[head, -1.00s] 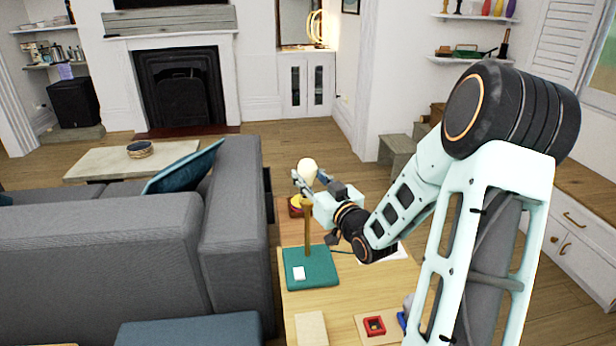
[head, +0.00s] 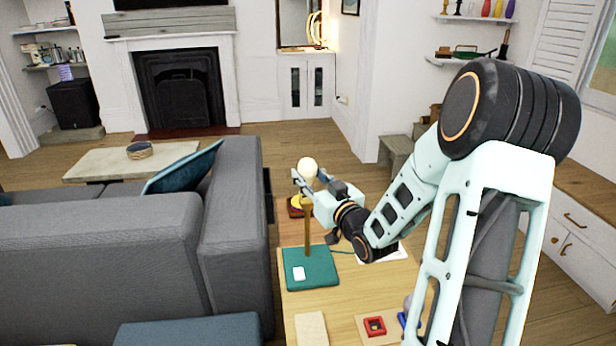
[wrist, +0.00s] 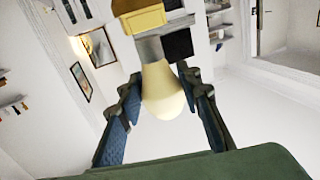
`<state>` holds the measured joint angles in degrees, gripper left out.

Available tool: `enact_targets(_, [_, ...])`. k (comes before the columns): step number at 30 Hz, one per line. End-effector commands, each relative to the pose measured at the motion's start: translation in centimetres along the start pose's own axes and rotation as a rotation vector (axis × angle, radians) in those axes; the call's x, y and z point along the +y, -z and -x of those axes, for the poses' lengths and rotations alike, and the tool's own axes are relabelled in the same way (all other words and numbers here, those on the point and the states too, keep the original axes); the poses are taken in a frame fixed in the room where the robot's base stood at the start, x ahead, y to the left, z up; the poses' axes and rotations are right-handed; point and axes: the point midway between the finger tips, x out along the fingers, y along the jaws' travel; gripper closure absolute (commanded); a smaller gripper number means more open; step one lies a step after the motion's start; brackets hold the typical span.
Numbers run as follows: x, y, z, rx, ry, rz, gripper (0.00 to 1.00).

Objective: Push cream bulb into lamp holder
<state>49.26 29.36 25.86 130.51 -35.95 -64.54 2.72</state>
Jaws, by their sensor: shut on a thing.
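The cream bulb (head: 308,168) is upright at the top of the lamp, round end up in the head view. My gripper (head: 306,183) is shut on it. In the wrist view, the two dark fingers sit on either side of the bulb (wrist: 164,92), and its narrow end meets a grey collar (wrist: 149,48) beside a black block (wrist: 178,45). The lamp has a brown post (head: 307,232) on a teal base (head: 318,271) with a white switch (head: 299,273). My fingers partly hide the holder in the head view, so I cannot tell how deep the bulb sits.
The lamp stands on a wooden table (head: 352,300). A red block (head: 375,326) on a tan board and a pale block (head: 311,328) lie at the near end. A yellow-topped brown object (head: 295,207) is behind the post. A grey sofa (head: 95,265) stands to the left.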

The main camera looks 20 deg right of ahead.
Motion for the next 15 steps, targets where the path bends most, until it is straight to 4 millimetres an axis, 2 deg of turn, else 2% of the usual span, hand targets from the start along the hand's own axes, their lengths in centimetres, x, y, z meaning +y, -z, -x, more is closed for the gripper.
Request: enact_targets(15, [-0.02,-0.55,-0.01,0.001,0.000,0.000,0.92])
